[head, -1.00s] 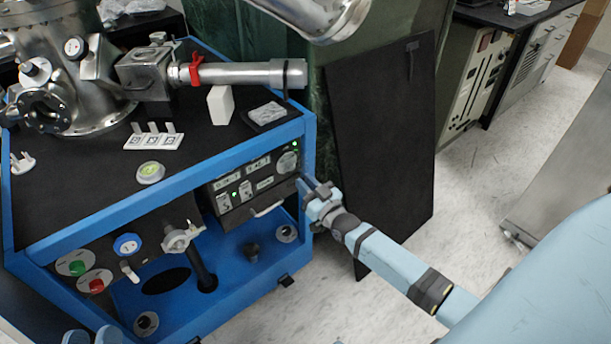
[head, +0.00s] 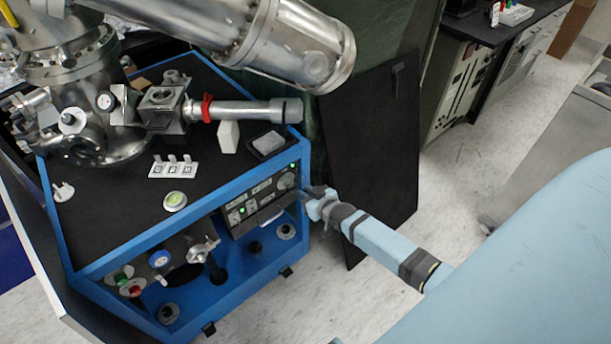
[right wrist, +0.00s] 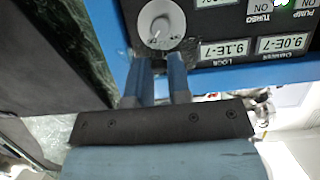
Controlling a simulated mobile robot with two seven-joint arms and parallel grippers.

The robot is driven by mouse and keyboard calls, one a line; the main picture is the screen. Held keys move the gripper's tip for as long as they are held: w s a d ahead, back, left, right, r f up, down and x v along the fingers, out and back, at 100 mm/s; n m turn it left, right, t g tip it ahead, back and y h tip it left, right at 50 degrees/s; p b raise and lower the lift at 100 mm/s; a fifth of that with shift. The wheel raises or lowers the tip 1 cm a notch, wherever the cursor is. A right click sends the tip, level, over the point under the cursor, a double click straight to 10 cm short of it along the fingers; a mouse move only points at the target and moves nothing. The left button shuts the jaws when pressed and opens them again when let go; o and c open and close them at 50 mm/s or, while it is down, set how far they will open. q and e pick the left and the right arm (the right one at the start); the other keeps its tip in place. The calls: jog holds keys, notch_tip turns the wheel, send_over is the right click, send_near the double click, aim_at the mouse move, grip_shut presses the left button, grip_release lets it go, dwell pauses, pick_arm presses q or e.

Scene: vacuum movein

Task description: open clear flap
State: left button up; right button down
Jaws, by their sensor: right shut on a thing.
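The black control panel (head: 262,204) is set in the blue cart's front, with lit displays and a pale round knob (right wrist: 160,24) at its right end. My right gripper (head: 308,194) reaches in from the right to the panel's right edge. In the right wrist view its two blue fingers (right wrist: 159,78) are close together just below the knob, shut on the clear flap's edge. The flap is see-through and its outline is hard to make out, so I cannot tell its angle. My left gripper is not in view.
A steel vacuum chamber (head: 95,130) and a pipe with a red clamp (head: 206,108) stand on the cart top. A large steel cylinder (head: 290,45) hangs above. A dark board (head: 375,150) leans behind my right arm. Pale floor (head: 470,150) lies clear to the right.

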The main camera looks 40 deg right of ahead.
aim_at(304, 178)
jog(key=r+g+p, duration=0.2)
jog(key=p, duration=0.2)
jog(key=r+g+p, duration=0.2)
jog(key=p, duration=0.2)
jog(key=r+g+p, duration=0.2)
jog(key=p, duration=0.3)
jog(key=shift+w, duration=0.4)
pick_arm(q)
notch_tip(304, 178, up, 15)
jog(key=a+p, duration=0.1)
jog(key=p, duration=0.1)
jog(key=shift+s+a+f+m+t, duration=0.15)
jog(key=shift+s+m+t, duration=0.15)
pick_arm(e)
jog(key=shift+w+r+g+h, duration=0.25)
jog(key=shift+g+h, duration=0.05)
jog(key=shift+g, duration=0.4)
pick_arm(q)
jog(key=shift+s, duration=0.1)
pick_arm(e)
jog(key=c, duration=1.1)
grip_release()
pick_arm(q)
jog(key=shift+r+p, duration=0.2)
jog(key=shift+p, duration=0.1)
pick_arm(e)
jog(key=v, duration=1.3)
jog(key=shift+s+r, duration=0.15)
jog(key=shift+r, duration=0.2)
